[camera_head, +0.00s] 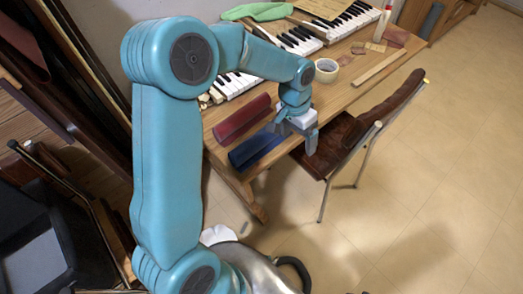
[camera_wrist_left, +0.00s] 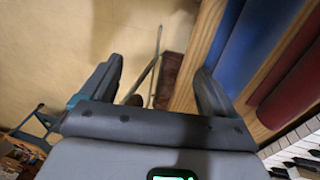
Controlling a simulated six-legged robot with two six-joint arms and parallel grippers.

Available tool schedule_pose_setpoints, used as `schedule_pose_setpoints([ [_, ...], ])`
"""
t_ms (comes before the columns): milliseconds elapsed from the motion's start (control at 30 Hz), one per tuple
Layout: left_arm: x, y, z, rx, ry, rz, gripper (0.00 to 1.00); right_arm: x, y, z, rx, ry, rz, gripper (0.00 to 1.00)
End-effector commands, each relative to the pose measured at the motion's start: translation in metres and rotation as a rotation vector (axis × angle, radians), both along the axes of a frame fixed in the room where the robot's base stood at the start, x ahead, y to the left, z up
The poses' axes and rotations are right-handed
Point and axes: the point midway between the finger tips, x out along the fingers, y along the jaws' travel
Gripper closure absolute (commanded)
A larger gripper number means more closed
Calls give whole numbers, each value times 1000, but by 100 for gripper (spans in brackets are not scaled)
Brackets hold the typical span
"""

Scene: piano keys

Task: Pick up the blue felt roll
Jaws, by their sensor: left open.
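The blue felt roll (camera_head: 254,150) lies on the wooden table near its front left corner, beside the red roll (camera_head: 242,119). My left gripper (camera_head: 297,138) is just right of the blue roll's right end, near the table's front edge. In the left wrist view, the blue roll (camera_wrist_left: 248,45) is right of the right finger, outside the jaws. The gripper (camera_wrist_left: 160,70) is open and empty, with floor and part of the chair behind the gap. Whether the fingers touch the table cannot be told. My right gripper is not in view.
A brown chair (camera_head: 340,140) stands close against the table's front. A tape roll (camera_head: 326,70), a wooden strip (camera_head: 379,67) and piano keys (camera_head: 300,40) lie farther back on the table (camera_head: 345,95). A green cloth (camera_head: 257,11) is at the back. The floor at right is clear.

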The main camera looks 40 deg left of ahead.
Motion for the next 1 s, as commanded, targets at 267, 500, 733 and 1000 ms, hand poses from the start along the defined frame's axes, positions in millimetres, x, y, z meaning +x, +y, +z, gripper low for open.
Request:
schedule_pose_setpoints([
  [267, -32, 84, 104, 152, 25, 35, 11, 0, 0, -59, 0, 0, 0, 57],
  [500, -44, 92, 95, 166, 47, 44, 11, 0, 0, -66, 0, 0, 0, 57],
  [733, -43, 92, 40, 165, 48, 45, 11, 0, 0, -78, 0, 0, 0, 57],
  [1000, -43, 92, 9, 165, 44, 45, 11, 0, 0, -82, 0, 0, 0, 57],
])
